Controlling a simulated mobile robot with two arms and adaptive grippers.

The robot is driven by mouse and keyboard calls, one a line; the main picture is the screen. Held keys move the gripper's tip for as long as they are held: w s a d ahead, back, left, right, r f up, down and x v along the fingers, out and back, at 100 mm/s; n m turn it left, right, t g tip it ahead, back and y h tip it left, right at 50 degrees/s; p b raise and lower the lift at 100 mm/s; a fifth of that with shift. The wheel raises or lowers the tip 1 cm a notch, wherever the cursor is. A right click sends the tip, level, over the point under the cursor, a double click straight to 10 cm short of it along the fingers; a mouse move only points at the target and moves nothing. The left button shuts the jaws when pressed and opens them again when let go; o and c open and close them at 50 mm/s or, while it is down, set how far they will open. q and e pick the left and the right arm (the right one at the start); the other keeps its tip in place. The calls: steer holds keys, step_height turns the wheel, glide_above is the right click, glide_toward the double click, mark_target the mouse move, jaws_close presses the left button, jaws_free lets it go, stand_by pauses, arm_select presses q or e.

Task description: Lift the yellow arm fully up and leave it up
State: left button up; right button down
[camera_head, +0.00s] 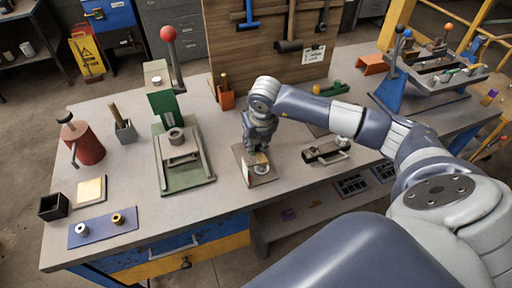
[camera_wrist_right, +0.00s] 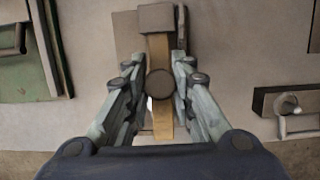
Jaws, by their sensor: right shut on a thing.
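The yellow arm (camera_wrist_right: 160,119) is a flat bar running up and down the right wrist view, with a round dark knob (camera_wrist_right: 160,84) on it and a brown-grey block (camera_wrist_right: 157,18) at its far end. In the head view only a small bit of the yellow arm shows under my right gripper (camera_head: 261,149), above a small base plate (camera_head: 262,178) on the bench. My right gripper points down, its fingers (camera_wrist_right: 160,95) on both sides of the yellow arm, shut on it. The exact contact is partly hidden. The arm's angle is hard to tell. My left gripper is not in view.
A green press (camera_head: 183,185) with a red-knobbed lever stands to the left on the bench (camera_head: 225,205). A dark clamp fixture (camera_head: 326,151) lies close on the right. An orange holder (camera_head: 226,98) and a tool board (camera_head: 270,72) stand behind.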

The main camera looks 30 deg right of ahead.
steer(key=shift+w+d+r, duration=0.2)
steer(key=shift+w+r, duration=0.5)
steer(key=shift+r, duration=0.15)
steer(key=shift+w+r, duration=0.15)
steer(key=shift+w, duration=0.05)
steer(key=shift+w+d+r, duration=0.15)
steer(key=shift+w+r, duration=0.1)
steer(key=shift+w, duration=0.05)
steer(key=shift+w+r, duration=0.1)
steer(key=shift+w, duration=0.3)
